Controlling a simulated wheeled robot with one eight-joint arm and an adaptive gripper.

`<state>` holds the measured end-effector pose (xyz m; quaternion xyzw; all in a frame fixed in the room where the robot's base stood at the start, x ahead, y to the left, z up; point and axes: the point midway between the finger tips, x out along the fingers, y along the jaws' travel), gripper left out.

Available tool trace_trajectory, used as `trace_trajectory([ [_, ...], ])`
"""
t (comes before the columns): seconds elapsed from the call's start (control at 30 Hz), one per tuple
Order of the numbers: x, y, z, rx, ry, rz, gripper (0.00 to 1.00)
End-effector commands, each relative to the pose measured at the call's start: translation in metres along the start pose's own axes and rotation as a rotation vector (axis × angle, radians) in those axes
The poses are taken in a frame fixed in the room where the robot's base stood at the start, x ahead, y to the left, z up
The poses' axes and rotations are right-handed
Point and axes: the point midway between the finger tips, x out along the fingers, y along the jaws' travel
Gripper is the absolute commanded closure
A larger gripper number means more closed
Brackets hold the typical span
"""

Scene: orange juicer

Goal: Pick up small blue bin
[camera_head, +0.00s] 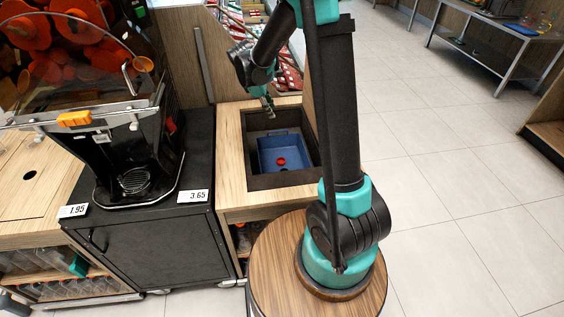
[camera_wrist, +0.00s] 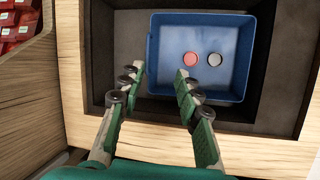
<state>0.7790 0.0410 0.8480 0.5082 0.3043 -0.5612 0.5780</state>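The small blue bin (camera_head: 284,153) sits in a dark square recess in the wooden counter, below my gripper (camera_head: 267,107). In the wrist view the blue bin (camera_wrist: 199,84) is a shallow rectangular tray. A red round cap (camera_wrist: 190,60) and a grey round cap (camera_wrist: 214,59) lie inside it. My gripper (camera_wrist: 160,73) is open, its two fingers spread with nothing between them. The left fingertip is left of the bin's left wall. The right fingertip overlaps the bin's interior in the picture. I cannot tell whether either finger touches the bin.
The dark recess (camera_wrist: 120,50) has wooden edges around the bin. A black juicer (camera_head: 130,150) stands on a dark cabinet to the left, with price tags in front. A wooden panel and colourful packets are behind the recess.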

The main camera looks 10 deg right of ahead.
Motion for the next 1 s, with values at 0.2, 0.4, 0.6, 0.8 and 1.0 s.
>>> trace_trajectory([
  [0.2,0.008,0.019,-0.025,-0.134,-0.041,0.001,0.66],
  [0.4,0.027,0.022,-0.028,-0.156,-0.049,0.001,0.66],
  [0.6,0.067,0.022,-0.026,-0.154,-0.048,0.001,0.66],
  [0.8,0.105,0.022,-0.024,-0.154,-0.047,0.001,0.66],
  [1.0,0.128,0.022,-0.023,-0.154,-0.047,0.001,0.66],
])
